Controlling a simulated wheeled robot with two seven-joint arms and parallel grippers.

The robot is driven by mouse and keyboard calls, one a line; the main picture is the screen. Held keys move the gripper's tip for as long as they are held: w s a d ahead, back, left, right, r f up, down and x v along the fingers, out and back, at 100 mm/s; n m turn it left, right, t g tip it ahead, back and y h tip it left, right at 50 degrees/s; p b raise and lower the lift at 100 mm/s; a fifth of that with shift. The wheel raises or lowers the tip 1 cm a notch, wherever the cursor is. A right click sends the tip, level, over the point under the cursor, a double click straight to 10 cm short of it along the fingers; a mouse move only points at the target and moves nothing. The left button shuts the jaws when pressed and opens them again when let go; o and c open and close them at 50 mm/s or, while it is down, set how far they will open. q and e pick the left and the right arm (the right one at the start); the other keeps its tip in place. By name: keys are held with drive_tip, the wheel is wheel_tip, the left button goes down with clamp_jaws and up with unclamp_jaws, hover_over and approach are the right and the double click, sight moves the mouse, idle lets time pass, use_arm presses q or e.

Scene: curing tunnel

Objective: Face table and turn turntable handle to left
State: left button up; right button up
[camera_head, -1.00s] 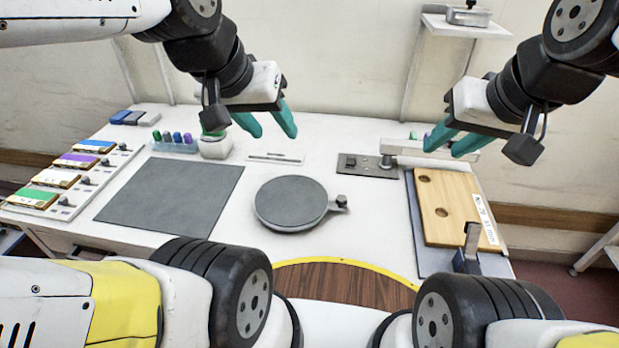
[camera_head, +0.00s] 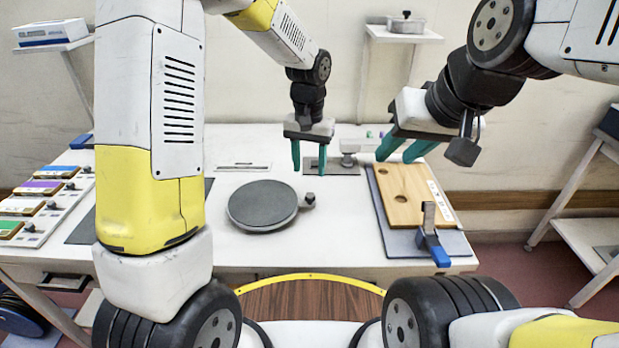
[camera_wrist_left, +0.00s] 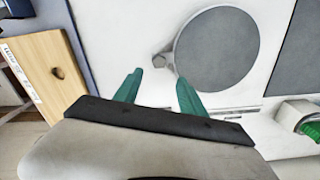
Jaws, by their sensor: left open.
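The turntable is a round dark-grey disc (camera_head: 262,205) lying on the white table (camera_head: 330,232) in the head view. Its short handle (camera_head: 308,201) with a dark knob sticks out on the right side. My left gripper (camera_head: 309,168) is open, empty and pointing down, above the table near the handle. In the left wrist view the disc (camera_wrist_left: 216,49) is beyond the fingertips, and the handle (camera_wrist_left: 162,61) shows between the open teal fingers (camera_wrist_left: 160,85), apart from them. My right gripper (camera_head: 400,158) is open and empty above the wooden board.
A wooden board (camera_head: 402,212) with holes lies on a grey plate at the right, with a blue-handled clamp (camera_head: 433,245) at its front. Coloured boxes (camera_head: 42,188) stand at the left. My left arm hides part of the grey mat (camera_head: 82,230).

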sight(311, 194)
use_arm(q)
drive_tip(key=shift+d+f, duration=0.2)
drive_tip(key=shift+f, duration=0.6)
wheel_tip(311, 194, down, 7)
drive_tip(key=shift+r, duration=0.1)
clamp_jaws()
idle(1.0)
